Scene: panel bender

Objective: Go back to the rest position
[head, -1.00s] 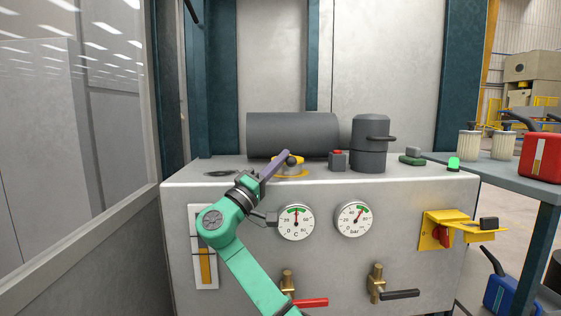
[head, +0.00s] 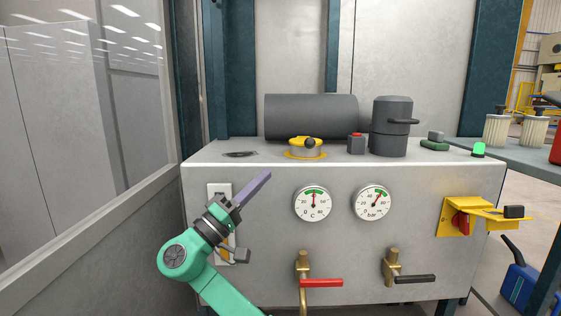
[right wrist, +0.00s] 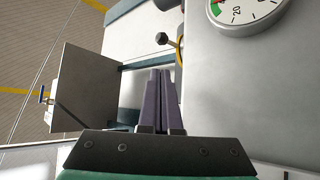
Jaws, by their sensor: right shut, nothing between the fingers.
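My right gripper (head: 257,186) has purple fingers on a green arm and stands in front of the cabinet's grey front face, at its left side. In the right wrist view its two fingers (right wrist: 160,90) lie together, shut and empty. The gripper is apart from the yellow-rimmed cap (head: 305,148) on the cabinet top, which is above and to the right of it. The arm partly hides a white level gauge (head: 219,190) on the front face. My left gripper does not show.
The cabinet (head: 345,240) carries two round dials (head: 313,203), a red-handled valve (head: 321,283), a black-handled valve (head: 413,279) and a yellow bracket with a red switch (head: 461,223). A motor (head: 391,127) stands on top. A glass-panelled wall (head: 85,120) is at the left.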

